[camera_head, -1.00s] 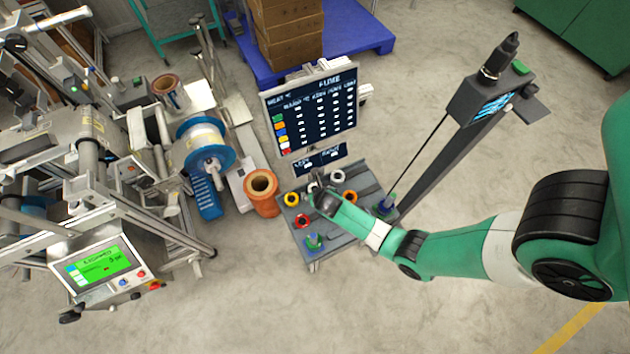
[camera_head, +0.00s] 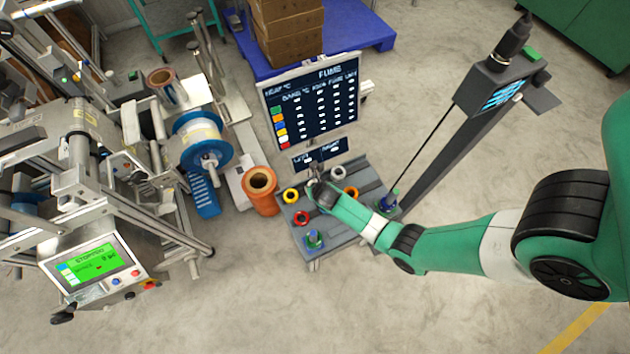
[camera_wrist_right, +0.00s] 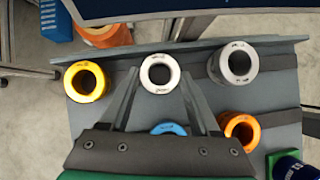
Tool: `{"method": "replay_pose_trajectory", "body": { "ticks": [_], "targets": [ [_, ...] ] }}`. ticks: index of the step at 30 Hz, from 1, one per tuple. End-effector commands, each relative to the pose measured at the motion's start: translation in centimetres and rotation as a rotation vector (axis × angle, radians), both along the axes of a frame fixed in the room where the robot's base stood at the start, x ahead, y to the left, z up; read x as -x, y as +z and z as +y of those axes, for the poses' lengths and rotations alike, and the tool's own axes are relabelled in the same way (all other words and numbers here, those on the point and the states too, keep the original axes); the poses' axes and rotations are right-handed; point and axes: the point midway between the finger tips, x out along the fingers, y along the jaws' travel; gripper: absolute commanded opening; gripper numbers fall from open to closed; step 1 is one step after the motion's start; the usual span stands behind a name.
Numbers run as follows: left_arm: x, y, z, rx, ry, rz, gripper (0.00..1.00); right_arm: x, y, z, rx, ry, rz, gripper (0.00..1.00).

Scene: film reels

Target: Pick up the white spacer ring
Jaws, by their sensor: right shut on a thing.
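The white spacer ring (camera_wrist_right: 145,74) stands on the grey cart top between the fingertips of my right gripper (camera_wrist_right: 160,78) in the right wrist view. The fingers are shut on its two sides; I cannot tell whether it is lifted. In the head view my right gripper (camera_head: 314,183) reaches the cart from the right and mostly hides this ring. A light grey ring (camera_wrist_right: 219,62) is to its right, and it also shows in the head view (camera_head: 337,173). A yellow ring (camera_wrist_right: 71,82) is to its left. My left gripper is not in view.
An orange ring (camera_wrist_right: 228,132) and a partly hidden blue ring (camera_wrist_right: 168,127) are nearer my wrist. A red ring (camera_head: 301,218) sits at the cart's left. A display board (camera_head: 312,103) rises behind the cart (camera_head: 345,232). A dark post (camera_head: 450,135) stands to the right.

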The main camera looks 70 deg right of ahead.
Motion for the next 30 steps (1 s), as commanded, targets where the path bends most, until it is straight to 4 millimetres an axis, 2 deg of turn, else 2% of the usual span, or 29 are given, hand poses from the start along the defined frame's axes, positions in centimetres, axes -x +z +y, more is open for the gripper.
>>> {"method": "replay_pose_trajectory", "body": {
  "ticks": [8, 13, 16, 24, 30],
  "targets": [
    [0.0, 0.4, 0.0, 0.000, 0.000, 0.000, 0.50, 0.0, 0.4, 0.0, 0.000, 0.000, 0.000, 0.08],
    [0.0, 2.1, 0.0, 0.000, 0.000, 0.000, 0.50, 0.0, 2.2, 0.0, 0.000, 0.000, 0.000, 0.08],
    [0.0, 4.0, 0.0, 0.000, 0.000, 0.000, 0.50, 0.0, 4.3, 0.0, 0.000, 0.000, 0.000, 0.08],
    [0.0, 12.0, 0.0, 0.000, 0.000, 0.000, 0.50, 0.4, 10.5, 5.0, 0.000, 0.008, 0.003, 0.08],
    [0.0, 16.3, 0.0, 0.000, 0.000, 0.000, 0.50, 0.7, 12.6, 10.5, 0.001, 0.011, 0.003, 0.08]
  ]
}}
